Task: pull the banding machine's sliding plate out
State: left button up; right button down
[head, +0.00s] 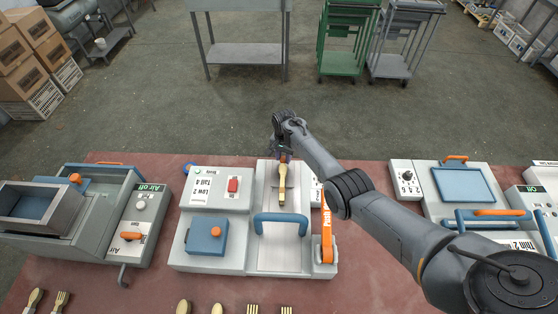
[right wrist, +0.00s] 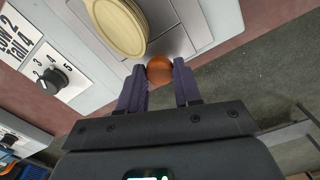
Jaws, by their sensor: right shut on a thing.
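The pale grey banding machine (head: 280,262) stands on the red-brown bench, with a blue handle (head: 281,218) across its front. A wooden spoon (head: 282,190) lies on the grey plate at its far side. In the right wrist view, the round bowl of the spoon (right wrist: 118,24) lies on the grey plate (right wrist: 176,42). An orange knob (right wrist: 160,69) sits at the plate's edge. My right gripper (right wrist: 161,88) has its dark fingers on both sides of the knob, shut on it. The gripper hides the knob in the head view. My left gripper is out of view.
A box with a blue pad (head: 207,236) and a red switch (head: 233,185) adjoin the machine on the left. An orange lever (head: 327,235) is at its right. Another machine (head: 62,215) stands farther left. Open floor lies beyond the bench.

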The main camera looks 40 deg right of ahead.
jog(key=shift+d+f, duration=0.1)
jog(key=shift+f, duration=0.05)
jog(key=c, duration=1)
grip_release()
jog(key=shift+o, duration=1.1)
jog(key=shift+w+d, duration=0.15)
jog(key=shift+r, duration=0.25)
